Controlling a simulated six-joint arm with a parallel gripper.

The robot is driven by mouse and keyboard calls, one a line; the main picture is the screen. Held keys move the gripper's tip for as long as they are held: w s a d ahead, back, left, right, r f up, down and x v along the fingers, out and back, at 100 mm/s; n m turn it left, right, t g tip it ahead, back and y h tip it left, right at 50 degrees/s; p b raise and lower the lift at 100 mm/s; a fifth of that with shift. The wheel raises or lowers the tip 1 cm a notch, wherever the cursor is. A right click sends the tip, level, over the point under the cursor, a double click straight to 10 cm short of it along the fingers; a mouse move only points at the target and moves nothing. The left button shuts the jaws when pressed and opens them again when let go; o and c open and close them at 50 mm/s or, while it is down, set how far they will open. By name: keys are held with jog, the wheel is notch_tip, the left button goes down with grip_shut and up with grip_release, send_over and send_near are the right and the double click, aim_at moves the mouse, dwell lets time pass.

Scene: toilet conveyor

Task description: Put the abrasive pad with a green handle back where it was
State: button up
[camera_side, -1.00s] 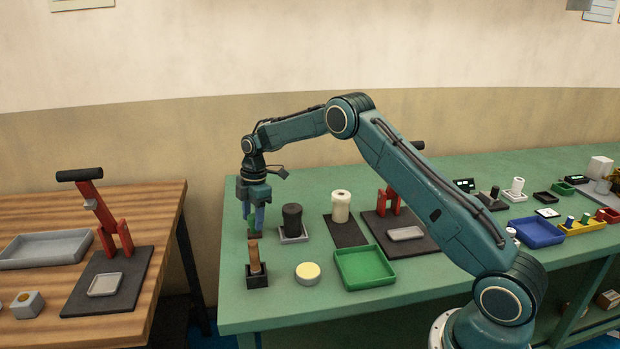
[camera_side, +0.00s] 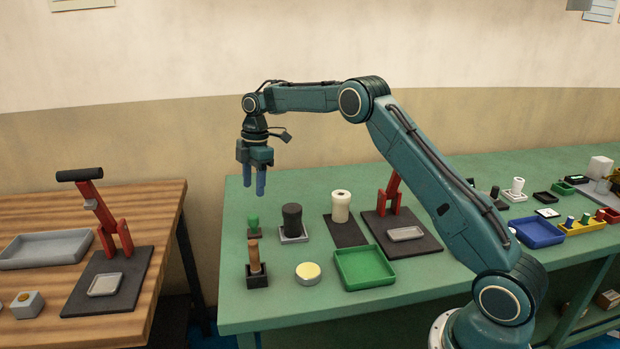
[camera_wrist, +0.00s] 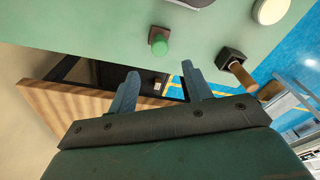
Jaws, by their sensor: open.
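The abrasive pad with a green handle (camera_side: 254,221) stands upright on the green table, towards its left edge, behind the wooden-handled tool. Its handle also shows in the wrist view (camera_wrist: 160,46), above a small brownish base. My gripper (camera_side: 255,188) is open and empty. It hangs above the pad, fingers pointing down, clear of the handle. In the wrist view, my two blue fingers (camera_wrist: 160,88) are spread apart with nothing between them.
A wooden-handled tool (camera_side: 254,257) stands in a black holder in front of the pad. A black cylinder (camera_side: 292,218) on a grey base stands to its right. A yellow-topped round tin (camera_side: 308,273), green tray (camera_side: 365,284) and red-handled press (camera_side: 391,196) lie further right.

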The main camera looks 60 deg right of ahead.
dwell(0.4)
jog(key=s+a+r+m+t, duration=0.1)
jog(key=s+a+r+m, duration=0.3)
jog(key=s+r, duration=0.5)
jog(key=s+a+r+m+t, duration=0.25)
jog(key=s+a+r, duration=0.25)
jog(key=s+r, duration=0.35)
jog(key=s+a+f+m+t, duration=0.1)
jog(key=s+m, duration=0.3)
jog(key=s, duration=0.8)
jog(key=s+f+m+h, duration=0.1)
jog(key=s+f+m, duration=0.3)
jog(key=s, duration=0.8)
jog(key=shift+a+t, duration=0.35)
